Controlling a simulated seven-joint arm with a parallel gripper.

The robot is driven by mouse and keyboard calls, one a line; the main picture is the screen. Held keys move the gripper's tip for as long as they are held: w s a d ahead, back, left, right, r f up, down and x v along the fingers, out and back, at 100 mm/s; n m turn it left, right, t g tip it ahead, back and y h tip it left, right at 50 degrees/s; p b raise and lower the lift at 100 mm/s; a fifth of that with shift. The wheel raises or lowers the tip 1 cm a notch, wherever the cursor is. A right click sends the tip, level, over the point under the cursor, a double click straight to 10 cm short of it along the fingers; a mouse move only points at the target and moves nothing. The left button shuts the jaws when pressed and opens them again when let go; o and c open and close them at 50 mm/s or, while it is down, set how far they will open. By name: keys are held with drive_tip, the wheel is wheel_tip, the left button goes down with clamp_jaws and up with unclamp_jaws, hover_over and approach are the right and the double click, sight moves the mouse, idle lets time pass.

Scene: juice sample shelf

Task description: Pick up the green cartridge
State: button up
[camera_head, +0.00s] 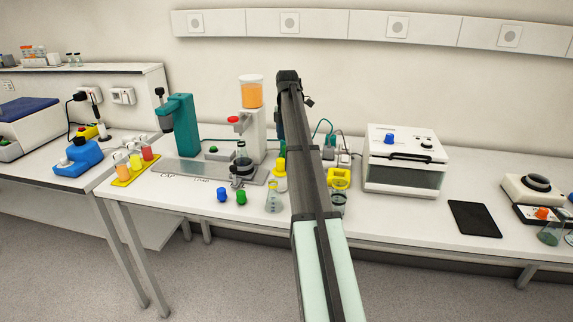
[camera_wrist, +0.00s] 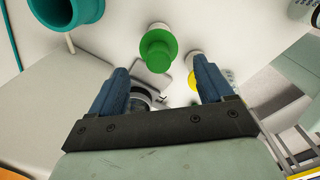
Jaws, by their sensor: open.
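A green round piece with a wider flange, likely the green cartridge (camera_wrist: 157,52), shows in the wrist view, ahead of my gripper (camera_wrist: 160,85) and between the lines of its two blue fingers. The fingers are spread wide with nothing held between them; the green piece appears beyond their tips, apart from them. In the head view a small green cylinder (camera_head: 241,198) stands near the table's front edge, right of a blue one (camera_head: 222,195); I cannot tell whether it is the same piece. My arm hides my gripper in the head view.
A juice dispenser (camera_head: 252,120) and a teal machine (camera_head: 181,125) stand behind on the white table (camera_head: 420,215). Glass flasks (camera_head: 273,198) stand near the front edge. A white box machine (camera_head: 404,165) is to the right. A yellow rack (camera_head: 133,170) holds coloured vials at left.

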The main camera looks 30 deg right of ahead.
drive_tip(key=shift+w+a+f, duration=0.1)
drive_tip(key=shift+a+f, duration=0.05)
drive_tip(key=shift+f, duration=3.8)
drive_tip(key=c, duration=1)
